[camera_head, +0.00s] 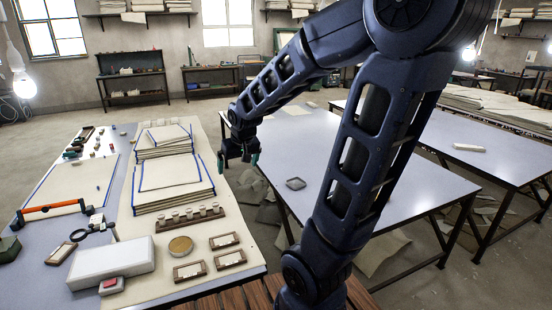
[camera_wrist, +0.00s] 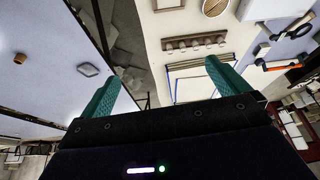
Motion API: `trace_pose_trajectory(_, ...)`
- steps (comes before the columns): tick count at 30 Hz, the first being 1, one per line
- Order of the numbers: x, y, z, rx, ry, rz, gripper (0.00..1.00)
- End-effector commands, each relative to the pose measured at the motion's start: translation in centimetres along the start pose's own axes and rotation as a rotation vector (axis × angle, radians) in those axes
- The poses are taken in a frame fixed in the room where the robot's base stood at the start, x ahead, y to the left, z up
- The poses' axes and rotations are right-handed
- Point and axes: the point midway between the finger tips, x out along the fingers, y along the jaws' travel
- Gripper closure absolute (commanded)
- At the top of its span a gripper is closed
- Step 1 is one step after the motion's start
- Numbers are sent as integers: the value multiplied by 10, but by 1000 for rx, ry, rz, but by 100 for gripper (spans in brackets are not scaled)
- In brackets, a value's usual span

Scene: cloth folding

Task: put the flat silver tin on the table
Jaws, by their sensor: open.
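A flat grey, silver-looking tin (camera_head: 295,183) with rounded corners lies flat on the bare blue-grey table (camera_head: 330,140) right of centre. It also shows in the wrist view (camera_wrist: 88,70), left of the fingers. Nothing touches it. My gripper (camera_head: 239,160) hangs in the air, fingers down, near the gap between this table and the left worktable, left of and beyond the tin. Its teal fingers are wide apart with nothing between them, as the wrist view (camera_wrist: 160,75) also shows.
The left worktable is crowded: stacked blue-edged cloths (camera_head: 172,187), a peg rack (camera_head: 190,217), a round brass-coloured tin (camera_head: 180,246), small frames (camera_head: 190,271), a white box (camera_head: 110,262) and an orange-handled tool (camera_head: 52,207). Much of the table around the grey tin is clear.

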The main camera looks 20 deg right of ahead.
Motion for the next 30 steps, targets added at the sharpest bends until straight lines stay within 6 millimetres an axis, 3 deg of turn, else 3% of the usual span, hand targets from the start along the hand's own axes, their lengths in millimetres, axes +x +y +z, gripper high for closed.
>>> trace_pose_trajectory(6, -55, 29, 33, 41, 11, 20, 0)
trace_pose_trajectory(15, -112, 50, 88, 81, 15, 49, 0)
trace_pose_trajectory(21, -129, 54, 111, 92, 12, 61, 0)
trace_pose_trajectory(30, -132, 54, 116, 93, 9, 63, 0)
